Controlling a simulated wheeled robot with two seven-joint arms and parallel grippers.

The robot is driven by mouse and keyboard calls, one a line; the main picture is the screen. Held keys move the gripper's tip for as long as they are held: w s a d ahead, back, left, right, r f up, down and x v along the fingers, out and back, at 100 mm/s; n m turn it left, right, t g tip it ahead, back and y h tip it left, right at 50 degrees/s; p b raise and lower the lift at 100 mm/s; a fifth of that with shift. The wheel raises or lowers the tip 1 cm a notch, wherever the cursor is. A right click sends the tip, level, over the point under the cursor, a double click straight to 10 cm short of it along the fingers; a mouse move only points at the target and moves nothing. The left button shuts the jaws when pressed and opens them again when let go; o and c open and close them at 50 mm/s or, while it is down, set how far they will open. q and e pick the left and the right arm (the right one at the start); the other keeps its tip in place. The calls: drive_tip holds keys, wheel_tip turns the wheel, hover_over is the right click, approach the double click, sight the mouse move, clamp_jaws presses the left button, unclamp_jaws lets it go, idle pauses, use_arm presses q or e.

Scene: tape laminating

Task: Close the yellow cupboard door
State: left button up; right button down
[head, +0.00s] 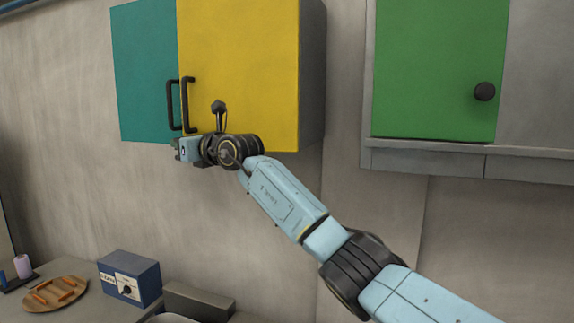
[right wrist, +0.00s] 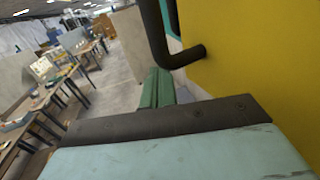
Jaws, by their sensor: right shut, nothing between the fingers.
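The yellow cupboard door (head: 240,60) is on the wall cupboard at the upper middle of the head view, beside a teal door (head: 143,70). Each has a dark bar handle near where the doors meet; the yellow door's handle (head: 186,105) is at its left edge. I cannot tell surely whether the yellow door is flush or slightly ajar. My right gripper (head: 181,150) is shut and empty, at the yellow door's lower left, just below the handles. Contact with the door is unclear. In the right wrist view the yellow door (right wrist: 255,60) fills the right side. My left gripper is not in view.
Below are a blue box (head: 130,278) and a round wooden board (head: 55,293) on a bench. The wall left of the teal door is clear.

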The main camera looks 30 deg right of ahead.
drive_tip(key=shift+w+d+m+t+h, duration=0.2)
drive_tip(key=shift+w+d+m+h, duration=0.2)
drive_tip(key=shift+w+h, duration=0.2)
drive_tip(key=shift+w+d+m+t+h, duration=0.2)
drive_tip(key=shift+w+d+m+h, duration=0.1)
drive_tip(key=shift+w+d+h, duration=0.3)
drive_tip(key=shift+w+a, duration=0.1)
